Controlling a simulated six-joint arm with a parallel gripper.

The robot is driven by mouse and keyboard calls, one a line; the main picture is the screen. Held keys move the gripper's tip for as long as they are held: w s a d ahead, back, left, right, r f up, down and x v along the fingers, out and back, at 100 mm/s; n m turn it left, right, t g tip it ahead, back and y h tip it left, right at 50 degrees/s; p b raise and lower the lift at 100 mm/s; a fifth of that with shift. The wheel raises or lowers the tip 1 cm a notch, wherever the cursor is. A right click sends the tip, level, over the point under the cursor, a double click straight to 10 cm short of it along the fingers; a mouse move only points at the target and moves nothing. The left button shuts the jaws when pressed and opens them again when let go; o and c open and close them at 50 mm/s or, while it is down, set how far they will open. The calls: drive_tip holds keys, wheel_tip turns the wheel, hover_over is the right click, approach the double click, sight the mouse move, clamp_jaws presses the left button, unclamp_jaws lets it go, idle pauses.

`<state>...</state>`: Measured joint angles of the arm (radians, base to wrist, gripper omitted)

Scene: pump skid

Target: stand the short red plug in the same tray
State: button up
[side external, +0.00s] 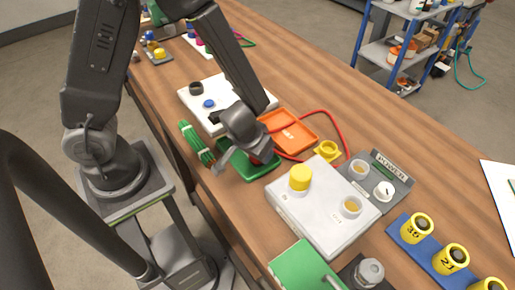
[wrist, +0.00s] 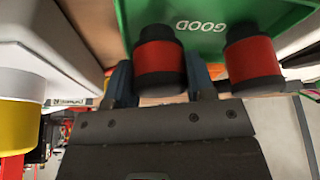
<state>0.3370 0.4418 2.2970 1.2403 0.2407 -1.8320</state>
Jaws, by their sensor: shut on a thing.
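The green tray (side external: 232,173) lies on the bench below my gripper (side external: 250,154); in the wrist view it carries the word GOOD (wrist: 202,26). My gripper is shut on a red plug (wrist: 160,63) with black ends, one finger on each side of it. A second red plug (wrist: 252,62) with black ends is at the tray, to the right of the held one and apart from it. In the side view a bit of red shows under the gripper, which hides most of the plugs. I cannot tell whether the held plug touches the tray floor.
A white box (side external: 318,215) with a yellow cap (side external: 300,178) stands to the right.

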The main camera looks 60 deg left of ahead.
drive_tip(key=shift+f, duration=0.5)
idle(0.6)
drive_tip(key=o, duration=1.1)
drive_tip(key=s+a+r+m, duration=0.1)
drive_tip(key=s+r, duration=0.2)
drive_tip(key=r, duration=0.5)
drive_tip(key=s+a+r+m+h, duration=0.1)
drive_tip(key=s+r, duration=0.3)
drive_tip(key=r, duration=0.5)
drive_tip(key=s+a+r+m+t, duration=0.1)
drive_tip(key=s+r, duration=0.3)
drive_tip(key=r, duration=0.5)
drive_tip(key=shift+a+r, duration=0.25)
drive_tip(key=shift+a, duration=0.1)
